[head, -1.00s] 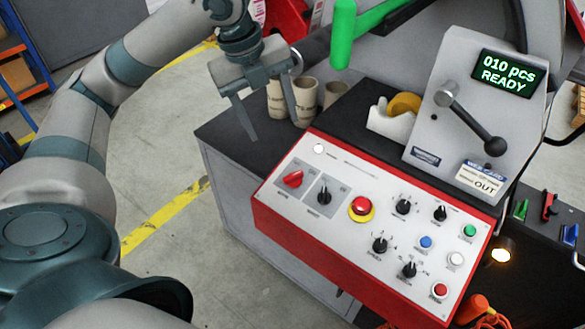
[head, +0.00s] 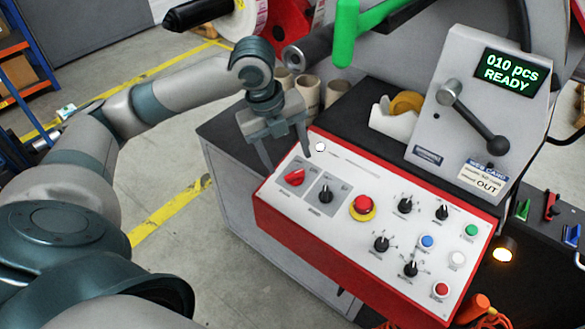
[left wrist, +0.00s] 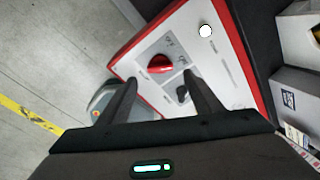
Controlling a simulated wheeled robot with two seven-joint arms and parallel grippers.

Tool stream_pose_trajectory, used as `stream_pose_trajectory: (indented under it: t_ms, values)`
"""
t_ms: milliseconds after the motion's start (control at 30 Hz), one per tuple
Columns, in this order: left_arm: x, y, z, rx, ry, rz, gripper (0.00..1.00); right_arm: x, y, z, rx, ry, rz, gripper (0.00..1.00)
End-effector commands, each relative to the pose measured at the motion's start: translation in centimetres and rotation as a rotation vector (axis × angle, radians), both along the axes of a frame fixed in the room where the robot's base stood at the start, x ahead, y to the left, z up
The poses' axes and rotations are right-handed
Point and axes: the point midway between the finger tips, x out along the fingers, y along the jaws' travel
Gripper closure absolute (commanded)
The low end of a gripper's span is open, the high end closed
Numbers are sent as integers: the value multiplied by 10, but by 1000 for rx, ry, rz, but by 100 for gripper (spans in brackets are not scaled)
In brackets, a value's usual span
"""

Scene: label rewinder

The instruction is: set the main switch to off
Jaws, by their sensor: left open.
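The main switch appears to be the red rotary knob (head: 294,177) at the upper left of the white control panel; its label is too small to read. It also shows in the left wrist view (left wrist: 159,64), ahead of the fingers and roughly between their lines. My left gripper (head: 287,164) is open and empty above the panel's left end, its fingers pointing down near the red knob. In the left wrist view the gripper (left wrist: 158,92) shows both fingers apart, with a black knob (left wrist: 182,94) beside the right finger. My right gripper is not in view.
A black rotary knob (head: 325,194) and a red emergency button (head: 362,205) sit right of the red knob. Further knobs and buttons fill the panel (head: 330,235). Cardboard cores (head: 308,92) and a tape dispenser (head: 393,120) stand behind. A lever (head: 480,122) is on the grey housing.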

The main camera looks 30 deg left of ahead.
Motion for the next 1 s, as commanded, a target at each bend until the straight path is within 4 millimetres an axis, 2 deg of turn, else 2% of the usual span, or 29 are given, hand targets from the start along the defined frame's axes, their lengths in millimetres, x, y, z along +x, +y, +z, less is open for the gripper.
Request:
stream_pose_trajectory:
  t_ms: [100,300,500,767,800,967,1000]
  values:
    - [3,-3,-21,-1,3,0,41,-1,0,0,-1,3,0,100]
    - [8,-6,-44,-1,2,1,41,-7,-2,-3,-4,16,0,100]
    - [11,-8,-54,-1,0,0,41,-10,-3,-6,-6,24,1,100]
    - [11,-8,-54,-1,-1,0,41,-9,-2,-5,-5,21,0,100]
    - [11,-8,-54,-1,-1,0,43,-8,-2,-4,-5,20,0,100]
    - [11,-8,-54,-1,-1,0,81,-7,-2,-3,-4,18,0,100]
    - [11,-8,-54,0,0,0,82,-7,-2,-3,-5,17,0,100]
